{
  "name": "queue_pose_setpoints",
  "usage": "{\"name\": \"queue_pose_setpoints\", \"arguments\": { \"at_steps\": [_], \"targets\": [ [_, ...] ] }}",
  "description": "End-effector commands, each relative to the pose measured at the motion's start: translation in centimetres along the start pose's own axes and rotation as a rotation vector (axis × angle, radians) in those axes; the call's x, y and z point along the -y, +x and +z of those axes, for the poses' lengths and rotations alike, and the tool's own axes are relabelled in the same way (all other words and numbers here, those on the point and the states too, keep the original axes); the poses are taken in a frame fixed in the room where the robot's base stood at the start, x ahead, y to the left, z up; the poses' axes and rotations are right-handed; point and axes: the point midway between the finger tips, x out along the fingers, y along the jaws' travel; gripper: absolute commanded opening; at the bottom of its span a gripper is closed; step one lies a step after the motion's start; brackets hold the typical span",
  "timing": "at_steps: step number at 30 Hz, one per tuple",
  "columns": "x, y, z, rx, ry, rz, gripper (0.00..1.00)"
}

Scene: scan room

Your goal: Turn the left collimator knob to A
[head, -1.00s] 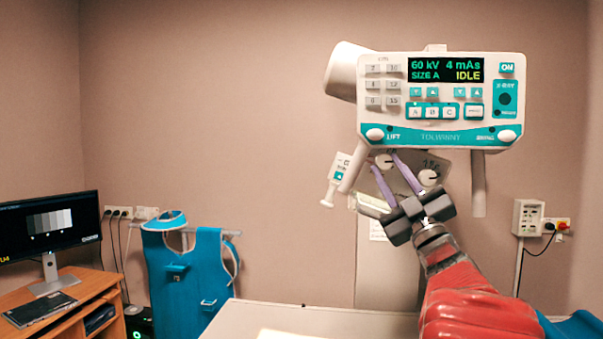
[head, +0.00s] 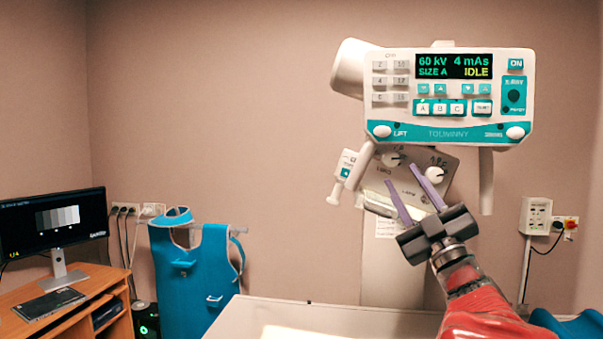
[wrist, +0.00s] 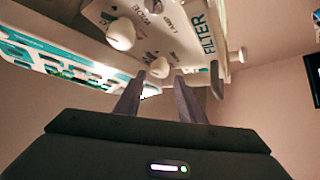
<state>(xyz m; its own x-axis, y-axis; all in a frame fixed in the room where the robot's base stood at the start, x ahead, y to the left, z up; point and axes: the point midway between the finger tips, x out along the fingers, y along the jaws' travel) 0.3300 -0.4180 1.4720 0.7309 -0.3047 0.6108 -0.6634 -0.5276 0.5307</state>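The collimator plate (head: 416,163) hangs under the X-ray control box and carries two white knobs. The left knob (head: 391,160) is at its upper left and the right knob (head: 434,175) is lower right. The left knob's setting is too small to read. My gripper (head: 404,181) is open and empty, with its purple-grey fingers spread just below the left knob and apart from it. In the wrist view, one white knob (wrist: 160,68) shows between and beyond the open fingertips (wrist: 160,79). Another knob (wrist: 121,35) is higher left. I cannot tell which is which there.
The control box (head: 448,98) reads SIZE A and IDLE. Two handles hang from it, the right one (head: 486,182) near my arm. A white table (head: 300,318) lies below. A blue apron (head: 197,270) and a monitor (head: 55,228) are at left.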

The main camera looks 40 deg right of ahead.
Motion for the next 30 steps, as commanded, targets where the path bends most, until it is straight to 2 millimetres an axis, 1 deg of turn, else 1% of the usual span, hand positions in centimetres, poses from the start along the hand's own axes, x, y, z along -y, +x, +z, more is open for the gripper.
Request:
{"name": "queue_pose_setpoints", "arguments": {
  "at_steps": [1,9,12,15,18,21,30],
  "targets": [
    [-0.1,-1.0,0.0,0.003,-0.002,0.001,0.36],
    [-0.1,-5.7,0.0,0.002,-0.002,0.001,0.36],
    [0.0,-7.3,0.0,0.002,-0.001,0.002,0.36],
    [0.0,-8.4,0.0,0.001,-0.001,0.000,0.36],
    [0.0,-9.1,0.0,0.000,-0.001,0.000,0.36],
    [0.0,-9.3,-0.1,-0.001,-0.001,0.000,0.36],
    [0.1,-9.2,0.0,-0.001,-0.001,-0.001,0.36]
  ]
}}
